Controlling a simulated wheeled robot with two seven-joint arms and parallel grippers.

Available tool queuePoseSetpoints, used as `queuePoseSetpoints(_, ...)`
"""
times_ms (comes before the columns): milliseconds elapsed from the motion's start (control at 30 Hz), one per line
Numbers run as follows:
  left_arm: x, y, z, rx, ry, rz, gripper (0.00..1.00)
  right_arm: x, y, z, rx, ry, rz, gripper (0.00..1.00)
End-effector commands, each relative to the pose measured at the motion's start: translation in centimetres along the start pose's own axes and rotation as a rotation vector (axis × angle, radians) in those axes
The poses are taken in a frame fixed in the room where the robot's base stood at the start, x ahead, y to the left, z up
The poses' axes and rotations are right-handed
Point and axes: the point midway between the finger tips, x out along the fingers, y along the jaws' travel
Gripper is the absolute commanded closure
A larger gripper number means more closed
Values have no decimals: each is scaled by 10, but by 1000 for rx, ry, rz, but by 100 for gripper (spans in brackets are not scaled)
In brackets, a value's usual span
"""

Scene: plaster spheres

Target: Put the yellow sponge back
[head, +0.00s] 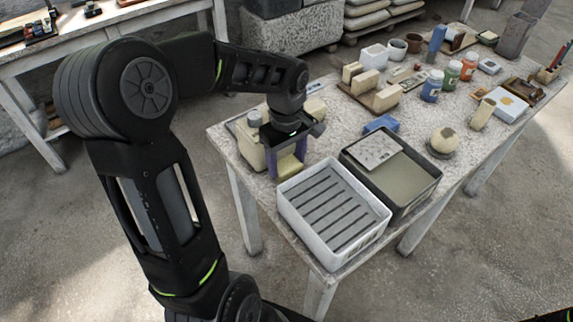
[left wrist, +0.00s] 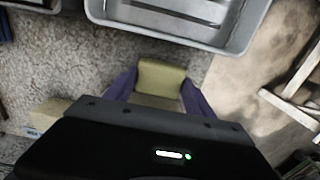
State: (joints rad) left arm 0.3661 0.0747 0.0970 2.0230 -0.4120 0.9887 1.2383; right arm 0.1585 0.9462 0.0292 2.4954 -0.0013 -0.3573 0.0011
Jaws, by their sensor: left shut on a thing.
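The yellow sponge (head: 289,166) is between the purple fingers of my left gripper (head: 287,169), which is shut on it. They are at the left front edge of the table, just left of the white tray (head: 372,237) with its dark slatted bottom. In the left wrist view the sponge (left wrist: 160,78) shows between the fingers (left wrist: 158,96), with the white tray (left wrist: 180,43) beyond it. I cannot tell whether the sponge touches the table. My right gripper is not in view.
A dark tub (head: 433,178) holding a pale slab stands against the white tray's right side. A blue block (head: 381,123) and a round plaster ball (head: 444,140) lie behind it. Pale blocks stand close behind my left gripper. Jars (head: 432,86) and tools crowd the table's far part.

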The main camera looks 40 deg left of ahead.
Motion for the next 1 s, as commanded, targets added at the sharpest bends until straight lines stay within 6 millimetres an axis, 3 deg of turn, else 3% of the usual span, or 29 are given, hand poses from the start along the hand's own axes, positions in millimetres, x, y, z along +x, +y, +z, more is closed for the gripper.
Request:
queuePoseSetpoints(133,18,-1,0,0,-2,-2,70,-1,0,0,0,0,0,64)
queuePoseSetpoints(533,24,0,0,0,0,0,70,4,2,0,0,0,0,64)
queuePoseSetpoints(567,24,0,0,0,0,0,37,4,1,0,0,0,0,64)
queuePoseSetpoints(800,23,0,0,0,0,0,17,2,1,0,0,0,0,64)
queuePoseSetpoints(1000,23,0,0,0,0,0,16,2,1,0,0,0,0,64)
